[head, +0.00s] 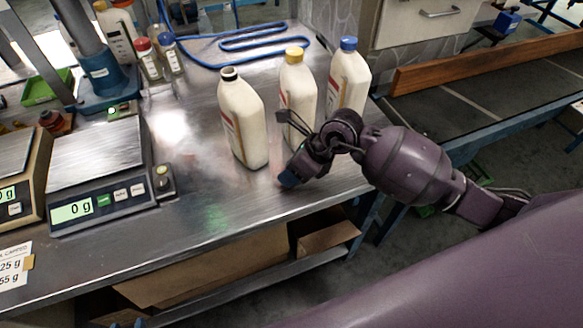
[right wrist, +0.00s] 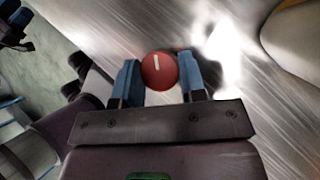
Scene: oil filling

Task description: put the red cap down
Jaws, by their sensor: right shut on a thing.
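The red cap (right wrist: 159,71) sits between the two blue fingertips of my right gripper (right wrist: 160,78) in the right wrist view, over the metal table. My right gripper (head: 290,178) is shut on it. In the head view the gripper is low near the table's front edge, just right of the base of the leftmost bottle; the cap is mostly hidden there. Whether the cap touches the table is hard to tell. The leftmost bottle (head: 243,120) stands upright with a dark, uncapped neck. My left gripper is not in view.
A bottle with a yellow cap (head: 297,90) and one with a blue cap (head: 348,80) stand behind my right gripper. Two scales (head: 100,165) reading 0 g are at the left. Bare table (head: 215,205) lies left of the gripper. A conveyor (head: 480,100) runs at the right.

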